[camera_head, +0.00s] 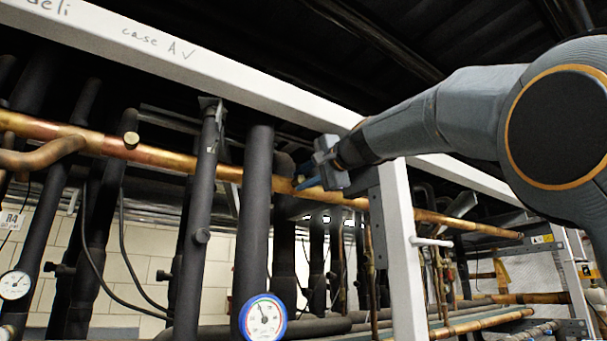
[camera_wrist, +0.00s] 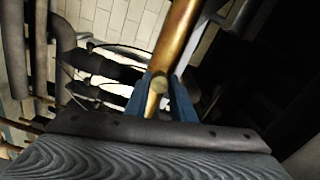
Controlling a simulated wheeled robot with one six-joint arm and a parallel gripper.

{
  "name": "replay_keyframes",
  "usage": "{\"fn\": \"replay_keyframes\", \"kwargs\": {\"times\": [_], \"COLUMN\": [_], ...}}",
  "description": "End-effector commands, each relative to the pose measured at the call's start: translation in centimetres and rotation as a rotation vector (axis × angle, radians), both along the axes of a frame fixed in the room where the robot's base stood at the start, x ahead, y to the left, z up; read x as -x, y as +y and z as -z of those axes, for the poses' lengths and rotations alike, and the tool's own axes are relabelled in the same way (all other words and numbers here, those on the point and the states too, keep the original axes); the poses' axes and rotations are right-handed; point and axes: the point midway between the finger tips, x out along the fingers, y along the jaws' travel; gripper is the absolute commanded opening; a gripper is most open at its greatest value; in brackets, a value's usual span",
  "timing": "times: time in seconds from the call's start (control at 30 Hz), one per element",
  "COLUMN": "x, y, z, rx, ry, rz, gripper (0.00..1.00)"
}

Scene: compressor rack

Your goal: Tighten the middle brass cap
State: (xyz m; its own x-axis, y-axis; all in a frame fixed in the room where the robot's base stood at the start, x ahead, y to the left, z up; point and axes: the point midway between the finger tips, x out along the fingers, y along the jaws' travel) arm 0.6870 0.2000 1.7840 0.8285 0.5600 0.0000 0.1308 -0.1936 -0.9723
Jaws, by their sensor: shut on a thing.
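The middle brass cap (camera_wrist: 160,83) shows in the wrist view as a small round brass end in front of the copper pipe (camera_wrist: 178,35). The two blue fingers of my gripper (camera_wrist: 159,88) stand on either side of it, shut on it. In the head view my gripper (camera_head: 305,183) reaches in from the right to the long copper pipe (camera_head: 175,152), and the held cap cannot be made out there. Another brass cap (camera_head: 131,140) shows on the same pipe further left, clear of my gripper.
A thick black insulated pipe (camera_head: 254,215) stands just left of my gripper. A white upright post (camera_head: 402,250) is just right of it, and a white beam (camera_head: 190,55) crosses above. A blue-rimmed gauge (camera_head: 263,317) sits below. Black pipes (camera_wrist: 65,50) crowd the wrist view's left.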

Motion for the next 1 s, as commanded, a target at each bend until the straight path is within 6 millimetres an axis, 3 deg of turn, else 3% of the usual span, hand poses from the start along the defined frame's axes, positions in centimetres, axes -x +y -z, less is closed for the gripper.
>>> {"fn": "replay_keyframes", "kwargs": {"times": [0.6,1.0], "x": [0.02,-0.01], "y": [-0.08,-0.07], "z": [-0.33,-0.24], "rx": [-0.439,-0.566], "ry": [0.296,0.382], "rz": [0.002,0.001], "gripper": [0.00,0.00]}}
